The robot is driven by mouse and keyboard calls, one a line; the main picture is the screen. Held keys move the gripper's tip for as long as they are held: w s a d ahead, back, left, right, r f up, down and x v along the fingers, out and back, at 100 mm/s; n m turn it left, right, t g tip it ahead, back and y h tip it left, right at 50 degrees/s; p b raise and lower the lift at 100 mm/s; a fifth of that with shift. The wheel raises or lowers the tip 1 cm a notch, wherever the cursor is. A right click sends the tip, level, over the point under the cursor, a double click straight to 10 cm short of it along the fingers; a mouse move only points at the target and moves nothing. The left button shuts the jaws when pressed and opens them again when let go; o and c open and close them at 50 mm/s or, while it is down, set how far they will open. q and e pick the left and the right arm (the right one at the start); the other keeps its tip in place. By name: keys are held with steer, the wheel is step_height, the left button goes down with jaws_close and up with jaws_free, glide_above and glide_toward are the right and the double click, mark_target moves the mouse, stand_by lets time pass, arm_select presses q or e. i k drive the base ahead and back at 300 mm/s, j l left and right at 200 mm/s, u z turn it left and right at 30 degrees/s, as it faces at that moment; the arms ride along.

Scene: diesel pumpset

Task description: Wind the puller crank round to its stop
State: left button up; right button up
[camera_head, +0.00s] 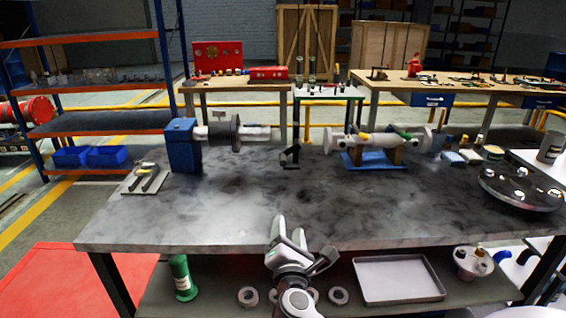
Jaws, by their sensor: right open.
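A dark crank (290,157) stands near the table's far edge, at the right end of a horizontal shaft assembly. I take it to be the puller crank; its fine detail is too small to tell. The assembly has a blue block (182,146) at its left end and a dark disc (236,133) around a pale shaft (258,133). My right gripper (290,233) is open and empty over the table's front edge, well in front of the crank and apart from it. My left gripper is out of view.
A pale flanged cylinder (350,141) rests on a blue stand (373,161) right of the crank. A small plate with tools (129,187) lies at left, a round dark plate (521,190) at right. The tabletop (220,205) between my gripper and the crank is clear.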

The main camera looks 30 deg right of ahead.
mark_target(296, 146)
steer(key=i+l, duration=0.8)
steer(key=i, duration=0.05)
